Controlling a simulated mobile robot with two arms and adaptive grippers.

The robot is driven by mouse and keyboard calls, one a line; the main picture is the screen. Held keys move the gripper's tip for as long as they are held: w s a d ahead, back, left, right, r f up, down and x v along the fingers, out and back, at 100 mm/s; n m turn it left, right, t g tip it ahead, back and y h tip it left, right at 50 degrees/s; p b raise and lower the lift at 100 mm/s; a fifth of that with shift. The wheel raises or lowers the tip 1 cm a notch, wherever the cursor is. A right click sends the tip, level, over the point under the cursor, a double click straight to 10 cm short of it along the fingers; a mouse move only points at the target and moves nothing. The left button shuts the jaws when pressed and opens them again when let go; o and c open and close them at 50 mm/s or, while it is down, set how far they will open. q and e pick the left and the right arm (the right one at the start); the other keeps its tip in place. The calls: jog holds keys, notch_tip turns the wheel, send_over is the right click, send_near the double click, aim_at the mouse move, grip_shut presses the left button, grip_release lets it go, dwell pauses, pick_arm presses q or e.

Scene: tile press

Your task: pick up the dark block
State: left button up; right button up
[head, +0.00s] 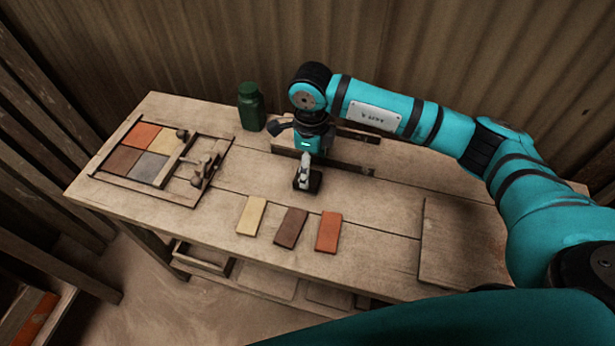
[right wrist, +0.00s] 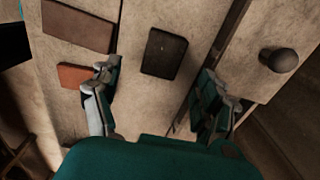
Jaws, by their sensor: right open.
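The dark block (head: 315,181) lies flat on the workbench, below my right gripper (head: 304,168), which partly covers it in the head view. In the right wrist view the dark block (right wrist: 164,53) is a blackish rectangle just ahead of the gap between the two fingers. My right gripper (right wrist: 158,88) is open, its fingers spread wide, with nothing between them. I cannot tell the exact height of the fingertips above the bench. My left gripper is not in view.
Cream (head: 251,215), brown (head: 290,228) and orange (head: 328,232) tiles lie nearer the bench's front edge. A framed press (head: 193,175) with coloured tiles is at left. A green bottle (head: 251,107) stands behind. A dark rail (head: 345,164) runs close behind the block.

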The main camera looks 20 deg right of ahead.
jog(key=shift+w+a+f+p, duration=0.15)
jog(key=shift+f+p, duration=0.3)
jog(key=shift+f, duration=1.05)
jog(key=shift+w+a+f+p, duration=0.15)
jog(key=shift+f+p, duration=0.25)
jog(key=shift+f, duration=1.1)
jog(key=shift+d, duration=0.1)
jog(key=c, duration=1.3)
